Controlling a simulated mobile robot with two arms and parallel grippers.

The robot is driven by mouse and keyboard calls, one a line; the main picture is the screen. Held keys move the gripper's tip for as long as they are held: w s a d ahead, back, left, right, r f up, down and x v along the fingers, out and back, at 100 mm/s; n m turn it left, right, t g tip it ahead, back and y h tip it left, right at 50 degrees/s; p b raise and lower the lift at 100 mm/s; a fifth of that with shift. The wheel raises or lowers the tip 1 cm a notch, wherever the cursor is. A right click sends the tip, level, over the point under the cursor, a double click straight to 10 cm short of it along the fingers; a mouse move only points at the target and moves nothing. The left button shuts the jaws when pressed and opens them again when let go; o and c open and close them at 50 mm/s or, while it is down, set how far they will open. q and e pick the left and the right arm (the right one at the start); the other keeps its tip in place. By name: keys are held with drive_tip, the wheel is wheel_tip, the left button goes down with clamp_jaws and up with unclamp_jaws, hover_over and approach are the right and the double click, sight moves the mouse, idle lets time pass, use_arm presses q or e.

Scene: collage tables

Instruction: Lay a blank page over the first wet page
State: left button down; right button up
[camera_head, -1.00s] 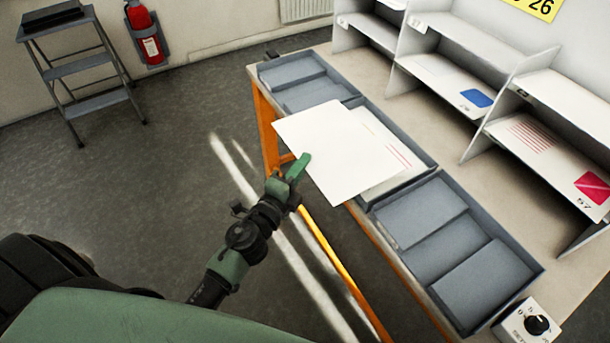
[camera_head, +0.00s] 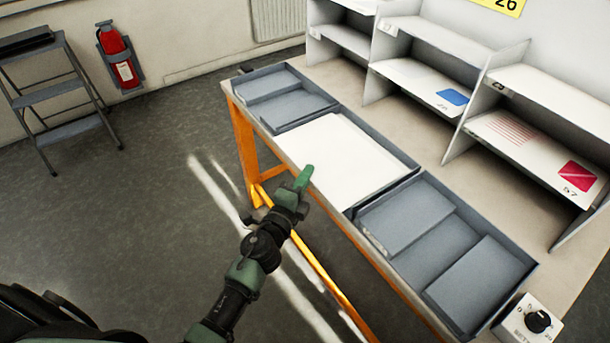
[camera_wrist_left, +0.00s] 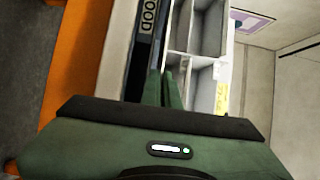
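A blank white page (camera_head: 350,157) lies over the middle grey tray (camera_head: 393,147) on the table in the head view. It covers the floor of that tray, and no printed page shows under it. My left gripper (camera_head: 304,177) is at the page's near edge, at the front of the table. Its two green fingers are close together in the left wrist view (camera_wrist_left: 165,88), apparently shut on the page's edge. The page is too thin to make out clearly between them. My right gripper is not in view.
White shelves (camera_head: 420,78) with printed sheets line the table's back. A dial box (camera_head: 522,322) stands at the near right. Open floor lies left of the table.

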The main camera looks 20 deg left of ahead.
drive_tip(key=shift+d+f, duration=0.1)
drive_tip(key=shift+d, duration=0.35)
use_arm(q)
drive_tip(key=c, duration=1.6)
unclamp_jaws()
drive_tip(key=shift+f, duration=0.1)
drive_tip(key=s+b, duration=0.1)
drive_tip(key=s, duration=0.6)
drive_tip(key=shift+s+a, duration=0.4)
drive_tip(key=shift+a, duration=0.05)
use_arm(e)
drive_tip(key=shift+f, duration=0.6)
